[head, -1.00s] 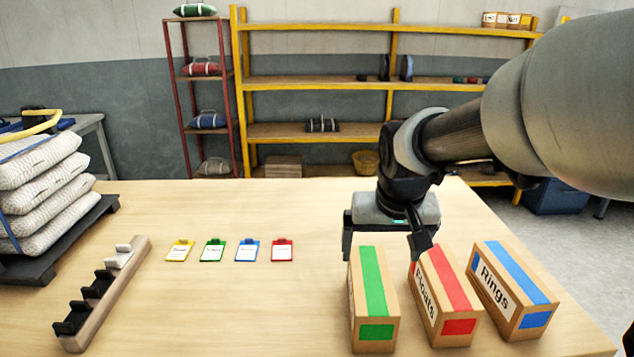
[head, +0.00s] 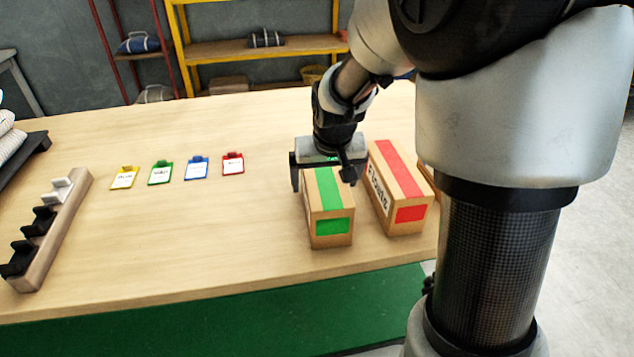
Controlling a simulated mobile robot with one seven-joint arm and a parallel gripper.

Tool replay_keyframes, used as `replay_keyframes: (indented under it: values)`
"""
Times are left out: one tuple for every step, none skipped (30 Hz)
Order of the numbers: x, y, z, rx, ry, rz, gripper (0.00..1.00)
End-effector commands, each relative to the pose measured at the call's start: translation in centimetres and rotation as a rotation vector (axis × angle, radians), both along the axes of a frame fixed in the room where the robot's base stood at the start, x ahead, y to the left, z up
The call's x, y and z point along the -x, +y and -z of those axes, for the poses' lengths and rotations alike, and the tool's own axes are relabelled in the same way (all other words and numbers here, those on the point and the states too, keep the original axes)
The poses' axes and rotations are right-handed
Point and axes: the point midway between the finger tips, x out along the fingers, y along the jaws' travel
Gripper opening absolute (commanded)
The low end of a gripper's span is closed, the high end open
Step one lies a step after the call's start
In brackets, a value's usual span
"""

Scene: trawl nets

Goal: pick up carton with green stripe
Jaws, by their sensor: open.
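The carton with the green stripe (head: 329,206) stands on the table, a brown box with a green band along its top and a green patch on its front end. My gripper (head: 322,182) is open, at the far part of this carton. One finger is beside the carton's left side and the other is near its right side, by the gap to the red-striped carton. Whether the fingers touch the carton I cannot tell.
The red-striped carton (head: 400,190) stands close on the right. The blue-striped one is almost wholly hidden behind my arm. Several coloured tags, including a red one (head: 233,163), lie to the left. A wooden rack (head: 55,232) lies farther left. The table (head: 190,235) between is clear.

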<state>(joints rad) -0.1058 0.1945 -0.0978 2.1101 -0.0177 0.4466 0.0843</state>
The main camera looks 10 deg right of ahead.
Motion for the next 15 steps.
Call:
replay_keyframes:
  values:
    - [-0.3, 0.0, 1.1, 0.000, 0.001, 0.001, 0.92]
    - [-0.5, -0.1, 1.4, 0.000, 0.001, 0.001, 0.92]
    - [-0.6, -0.1, 1.8, 0.000, 0.002, 0.001, 0.92]
    - [-0.7, -0.1, 2.0, 0.000, 0.002, 0.001, 0.92]
    - [-0.8, -0.1, 2.1, 0.000, 0.001, 0.001, 0.92]
    - [-0.9, -0.1, 2.3, 0.000, 0.000, 0.001, 0.92]
    - [-0.9, -0.1, 2.3, 0.000, 0.000, 0.001, 0.92]
    - [-1.0, -0.1, 2.3, 0.000, 0.000, 0.001, 0.92]
    - [-1.0, -0.1, 2.3, 0.000, -0.001, 0.001, 0.92]
    - [-1.0, -0.1, 2.3, 0.000, -0.001, 0.001, 0.92]
    - [-1.0, -0.1, 2.3, 0.000, -0.001, 0.001, 0.92]
    - [-1.0, -0.1, 2.3, 0.000, -0.001, 0.001, 0.92]
    - [-0.9, -0.1, 2.3, 0.000, -0.001, 0.000, 0.92]
    - [-0.9, -0.1, 2.3, 0.000, -0.001, 0.000, 0.87]
    - [-0.9, -0.1, 2.3, 0.000, -0.001, 0.000, 0.80]
